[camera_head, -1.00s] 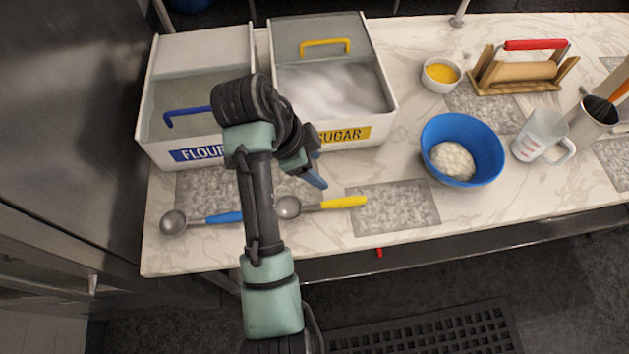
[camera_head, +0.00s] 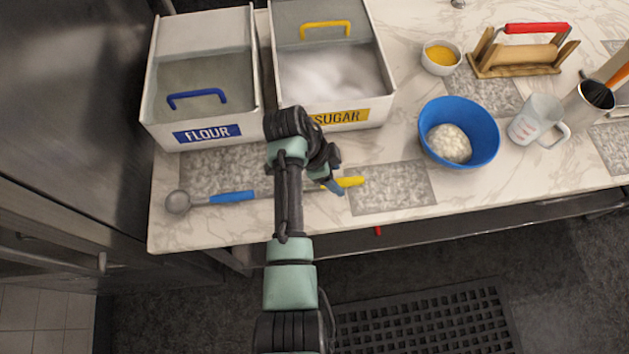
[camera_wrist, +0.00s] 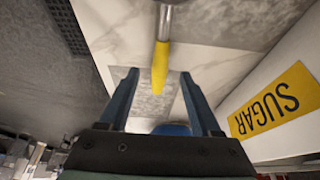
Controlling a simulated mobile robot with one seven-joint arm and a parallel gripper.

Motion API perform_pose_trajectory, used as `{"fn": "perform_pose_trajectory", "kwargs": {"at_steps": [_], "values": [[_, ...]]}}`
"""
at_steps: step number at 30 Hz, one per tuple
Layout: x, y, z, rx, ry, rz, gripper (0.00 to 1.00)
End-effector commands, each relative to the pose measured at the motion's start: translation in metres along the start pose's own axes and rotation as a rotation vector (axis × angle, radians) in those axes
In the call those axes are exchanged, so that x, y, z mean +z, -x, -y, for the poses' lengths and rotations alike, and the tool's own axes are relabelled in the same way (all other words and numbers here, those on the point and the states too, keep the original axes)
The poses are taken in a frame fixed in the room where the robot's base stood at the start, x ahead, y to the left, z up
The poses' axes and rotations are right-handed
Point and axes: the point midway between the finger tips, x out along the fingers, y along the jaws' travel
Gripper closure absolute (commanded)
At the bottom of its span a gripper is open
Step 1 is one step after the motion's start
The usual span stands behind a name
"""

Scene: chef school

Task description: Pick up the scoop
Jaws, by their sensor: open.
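Two scoops lie at the front of the counter. The yellow-handled scoop (camera_head: 350,182) is partly hidden behind my arm in the head view. In the wrist view its yellow handle (camera_wrist: 161,65) points down between the open fingers, with its metal shaft above. The blue-handled scoop (camera_head: 231,197) lies to the left, its round metal bowl at the far left end. My gripper (camera_head: 335,188) is open and empty, over the yellow handle. In the wrist view my gripper (camera_wrist: 158,78) has one finger on each side of the handle's line, with no clear contact.
The flour bin (camera_head: 155,128) and sugar bin (camera_head: 385,105) stand behind the scoops. A blue bowl (camera_head: 483,130) with white contents, a measuring cup (camera_head: 537,118), a small yellow-filled bowl (camera_head: 440,62) and a red-handled wooden holder (camera_head: 515,70) stand to the right. The counter's front edge is close.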

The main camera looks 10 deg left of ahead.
Motion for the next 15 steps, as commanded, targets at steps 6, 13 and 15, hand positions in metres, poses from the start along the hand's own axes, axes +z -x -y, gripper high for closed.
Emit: {"fn": "perform_pose_trajectory", "kwargs": {"at_steps": [6,13,15], "values": [[0.000,-0.019,0.000,0.000,-0.001,0.000,0.35],[0.000,-0.020,0.000,0.000,-0.001,0.000,0.35],[0.000,-0.020,0.000,0.000,-0.001,0.000,0.46]]}}
